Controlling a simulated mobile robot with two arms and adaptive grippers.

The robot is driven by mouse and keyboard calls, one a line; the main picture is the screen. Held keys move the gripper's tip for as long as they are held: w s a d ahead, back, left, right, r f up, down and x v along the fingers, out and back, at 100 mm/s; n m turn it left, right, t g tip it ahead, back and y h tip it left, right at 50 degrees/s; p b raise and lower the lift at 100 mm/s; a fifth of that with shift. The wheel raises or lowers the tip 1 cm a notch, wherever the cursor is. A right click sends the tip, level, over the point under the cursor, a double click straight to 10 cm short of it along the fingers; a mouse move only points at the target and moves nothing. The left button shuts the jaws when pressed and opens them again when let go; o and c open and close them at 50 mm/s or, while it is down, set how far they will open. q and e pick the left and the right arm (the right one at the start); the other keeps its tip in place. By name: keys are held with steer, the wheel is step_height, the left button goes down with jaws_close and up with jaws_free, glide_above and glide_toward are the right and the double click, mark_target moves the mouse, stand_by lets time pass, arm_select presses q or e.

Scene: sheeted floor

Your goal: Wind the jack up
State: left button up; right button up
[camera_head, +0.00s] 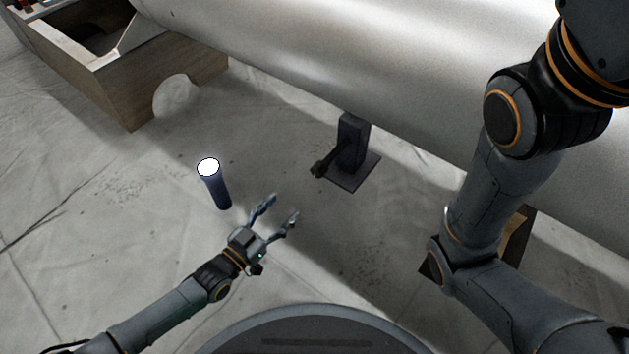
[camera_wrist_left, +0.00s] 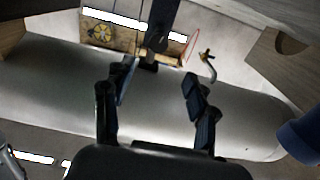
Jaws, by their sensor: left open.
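The jack (camera_head: 353,140) is a dark upright block on a flat square plate (camera_head: 352,178), close against the underside of a large pale cylinder (camera_head: 330,55). Its dark crank handle (camera_head: 325,162) sticks out toward the lower left. My left gripper (camera_head: 282,208) is open and empty, below and left of the jack in the head view, apart from the handle. In the left wrist view its two fingers (camera_wrist_left: 158,88) are spread. A dark post (camera_wrist_left: 160,22) shows beyond them; I cannot tell surely whether it is the jack. My right gripper is out of view; only my right arm shows.
A dark blue lamp (camera_head: 217,188) with a glowing white top stands left of my left gripper. A wooden cradle (camera_head: 130,92) is at the upper left. A wooden piece (camera_head: 517,236) shows partly behind my right arm. The sheeted floor between gripper and jack is clear.

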mark_target(315, 173)
arm_select(q)
steer(key=b+x, duration=0.7)
steer(key=x, duration=0.5)
steer(key=shift+d, duration=0.1)
steer(key=shift+w+d+r, duration=0.1)
steer(key=shift+w+d, duration=0.15)
steer(key=shift+w, duration=0.15)
steer(key=c, duration=1.2)
steer(key=shift+o, duration=0.2)
steer(key=shift+r+n, duration=0.15)
steer(key=shift+n, duration=0.35)
steer(key=shift+n+p, duration=0.5)
steer(key=shift+n, duration=0.4)
